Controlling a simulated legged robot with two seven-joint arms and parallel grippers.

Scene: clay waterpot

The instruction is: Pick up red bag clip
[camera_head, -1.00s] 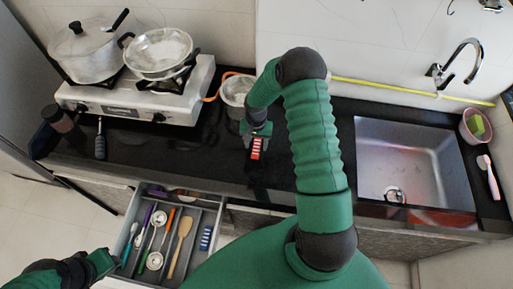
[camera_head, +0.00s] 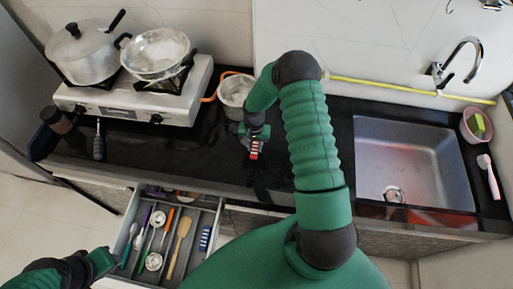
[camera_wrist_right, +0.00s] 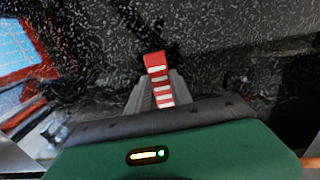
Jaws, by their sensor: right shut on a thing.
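The red bag clip (camera_head: 254,152), red with white stripes, is at my right gripper (camera_head: 254,143) over the black counter. In the right wrist view the clip (camera_wrist_right: 158,78) sits between the two grey fingers of the right gripper (camera_wrist_right: 158,90), which is shut on it. Its far end sticks out past the fingertips. I cannot tell exactly how high it is above the counter. My left gripper (camera_head: 103,262) is at the lower left, by the left side of the open drawer; its fingers are too unclear to tell open from shut.
The open drawer (camera_head: 216,225) holds several utensils and a blue striped clip (camera_head: 205,238). A pot (camera_head: 236,92) stands just behind the right gripper. The stove (camera_head: 140,105) with pans is at left, the sink (camera_head: 415,165) at right. The counter (camera_head: 205,160) before the gripper is clear.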

